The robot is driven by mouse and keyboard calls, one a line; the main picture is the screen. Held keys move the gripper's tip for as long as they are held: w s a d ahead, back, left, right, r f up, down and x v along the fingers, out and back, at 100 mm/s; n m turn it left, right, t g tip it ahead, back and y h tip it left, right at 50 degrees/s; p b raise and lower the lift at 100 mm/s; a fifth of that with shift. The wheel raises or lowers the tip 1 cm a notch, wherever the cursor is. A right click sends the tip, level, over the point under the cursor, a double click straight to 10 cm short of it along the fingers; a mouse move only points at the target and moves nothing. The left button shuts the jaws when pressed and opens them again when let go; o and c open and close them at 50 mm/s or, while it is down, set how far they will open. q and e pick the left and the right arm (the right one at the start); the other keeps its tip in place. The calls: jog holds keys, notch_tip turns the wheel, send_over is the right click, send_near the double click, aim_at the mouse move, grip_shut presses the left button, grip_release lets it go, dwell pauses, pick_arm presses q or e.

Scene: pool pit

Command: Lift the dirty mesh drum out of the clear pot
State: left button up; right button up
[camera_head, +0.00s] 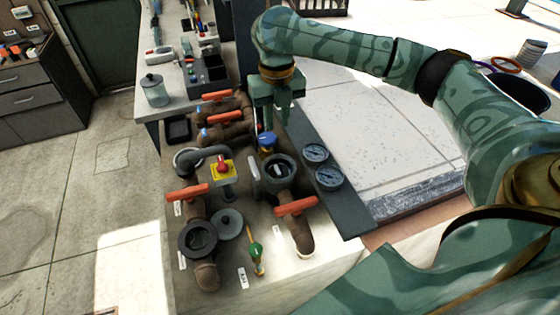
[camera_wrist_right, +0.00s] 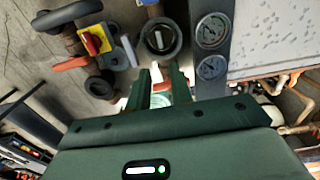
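An open round pot with a thick dark rim (camera_head: 278,167) stands on the pipework panel. It also shows in the wrist view (camera_wrist_right: 176,42). Inside is a dark round part with a pale bar across it (camera_wrist_right: 158,40); I cannot make out mesh or dirt on it. A second dark-rimmed opening (camera_head: 198,239) is at the front left, with a grey knobbed lid (camera_head: 228,224) beside it. My right gripper (camera_head: 272,122) is above and behind the first pot, apart from it. Its fingers (camera_wrist_right: 161,72) are spread and look empty. My left gripper is out of view.
Red-handled valves (camera_head: 296,207), a yellow plate with a red knob (camera_head: 222,170) and a blue cap (camera_head: 267,140) crowd the panel. Two gauges (camera_head: 328,178) sit right of the pot.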

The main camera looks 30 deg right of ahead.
jog(key=b, duration=0.3)
send_over(276, 166)
jog(key=f, duration=1)
jog(key=shift+s+d+f, duration=0.15)
jog(key=shift+s+f, duration=0.05)
jog(key=shift+f, duration=0.2)
jog(key=shift+f+b, duration=0.35)
jog(key=shift+f, duration=0.2)
jog(key=f+b, duration=0.1)
jog(key=f, duration=0.3)
jog(key=shift+w+f, duration=0.15)
jog(key=shift+w, duration=0.05)
jog(key=shift+c, duration=0.6)
grip_shut()
